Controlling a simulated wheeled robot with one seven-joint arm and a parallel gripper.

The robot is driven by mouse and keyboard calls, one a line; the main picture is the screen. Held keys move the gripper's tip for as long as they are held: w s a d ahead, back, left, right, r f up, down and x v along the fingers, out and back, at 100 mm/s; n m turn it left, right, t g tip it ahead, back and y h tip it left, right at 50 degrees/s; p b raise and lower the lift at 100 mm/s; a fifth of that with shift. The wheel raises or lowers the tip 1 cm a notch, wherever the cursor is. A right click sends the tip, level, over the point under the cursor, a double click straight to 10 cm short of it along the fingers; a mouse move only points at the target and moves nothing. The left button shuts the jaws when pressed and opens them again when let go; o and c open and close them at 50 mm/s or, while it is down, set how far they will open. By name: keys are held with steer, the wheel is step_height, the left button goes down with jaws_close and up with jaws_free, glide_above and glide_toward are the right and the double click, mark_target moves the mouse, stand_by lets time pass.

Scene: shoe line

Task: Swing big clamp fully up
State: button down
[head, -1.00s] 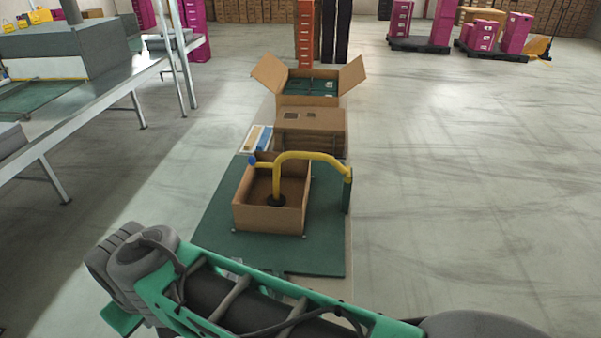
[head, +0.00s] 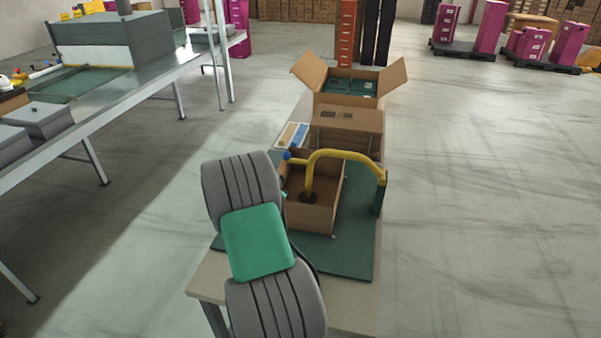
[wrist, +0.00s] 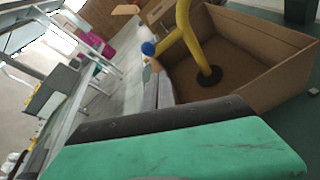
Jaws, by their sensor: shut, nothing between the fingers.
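The big clamp (head: 334,153) is a bent yellow tube on a dark green post at the right side of the green board. Its arm is down across the open cardboard box (head: 325,217). Its round black foot (head: 308,197) sits inside the box, and a blue knob (head: 287,155) is at its left end. The wrist view also shows the yellow tube (wrist: 186,25), the black foot (wrist: 208,77) and the blue knob (wrist: 148,48). My gripper (wrist: 170,122), dark and green, is shut and empty, apart from the knob. In the head view my arm hides it.
The green board (head: 348,258) lies on a pale table (head: 210,283). A metal conveyor (head: 150,82) runs along the left.

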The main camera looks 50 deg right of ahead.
steer(key=s+d+f+n+h, duration=0.1)
steer(key=s+d+f+n, duration=0.2)
steer(key=d+n, duration=0.2)
steer(key=shift+f+h, duration=0.3)
steer(key=shift+h, duration=0.1)
steer(key=shift+d, duration=0.1)
steer(key=p+x, duration=0.1)
steer(key=x, duration=0.9)
steer(key=shift+p, duration=0.35)
steer(key=shift+w+r, duration=0.1)
